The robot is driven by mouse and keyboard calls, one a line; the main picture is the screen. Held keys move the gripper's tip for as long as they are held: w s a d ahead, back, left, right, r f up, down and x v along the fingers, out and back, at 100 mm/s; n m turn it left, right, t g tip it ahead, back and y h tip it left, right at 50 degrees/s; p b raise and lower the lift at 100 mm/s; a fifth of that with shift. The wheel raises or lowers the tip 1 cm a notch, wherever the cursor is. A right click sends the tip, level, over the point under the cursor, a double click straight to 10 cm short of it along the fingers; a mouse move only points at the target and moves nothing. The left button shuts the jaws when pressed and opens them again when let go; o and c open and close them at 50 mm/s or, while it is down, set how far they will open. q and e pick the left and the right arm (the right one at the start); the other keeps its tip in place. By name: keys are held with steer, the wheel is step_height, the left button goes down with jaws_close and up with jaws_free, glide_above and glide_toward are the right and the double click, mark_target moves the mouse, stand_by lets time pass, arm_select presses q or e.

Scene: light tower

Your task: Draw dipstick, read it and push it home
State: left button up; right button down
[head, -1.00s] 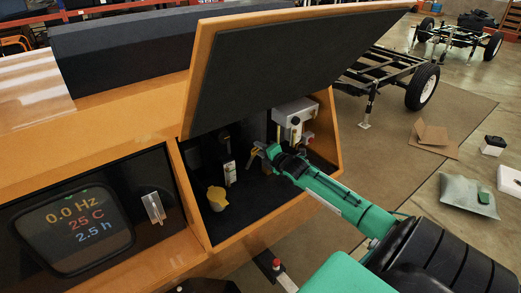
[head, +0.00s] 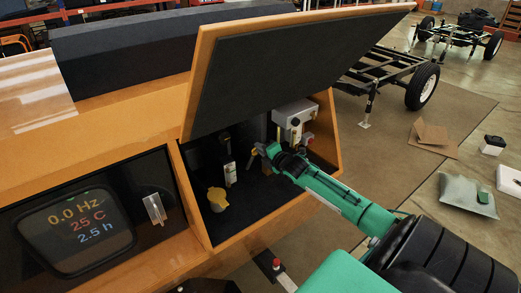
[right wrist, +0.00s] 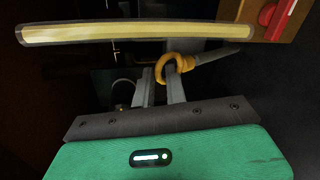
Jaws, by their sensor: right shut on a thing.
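The dipstick's yellow ring handle (right wrist: 180,66) shows at the fingertips of my right gripper (right wrist: 160,80) in the right wrist view. A grey stem (right wrist: 222,54) runs from the ring toward the right. My right gripper (head: 263,149) reaches into the open compartment in the head view and is shut on the dipstick handle, with a bit of yellow at its tips. The dipstick's lower end and any reading marks cannot be made out. My left gripper is not in view.
The orange housing has a raised lid (head: 290,75) above my right arm. Inside the compartment stand a yellow-topped part (head: 217,198), a dark bottle-like part with a white label (head: 230,172) and a grey box (head: 294,114). A display panel (head: 80,225) is at left.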

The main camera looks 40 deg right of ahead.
steer(key=s+r+p, duration=0.3)
steer(key=r+p, duration=0.3)
steer(key=r, duration=0.2)
steer(key=shift+s+a+r, duration=0.2)
steer(key=shift+s, duration=0.2)
steer(key=c, duration=1.5)
jaws_free()
steer(key=shift+o, duration=0.2)
steer(key=s+a+r+b, duration=0.1)
steer(key=s+r+b, duration=0.1)
steer(key=s, duration=1.1)
steer(key=shift+s+a+b, duration=0.25)
steer(key=shift+s+b, duration=0.05)
steer(key=shift+b, duration=0.05)
steer(key=shift+r, duration=0.1)
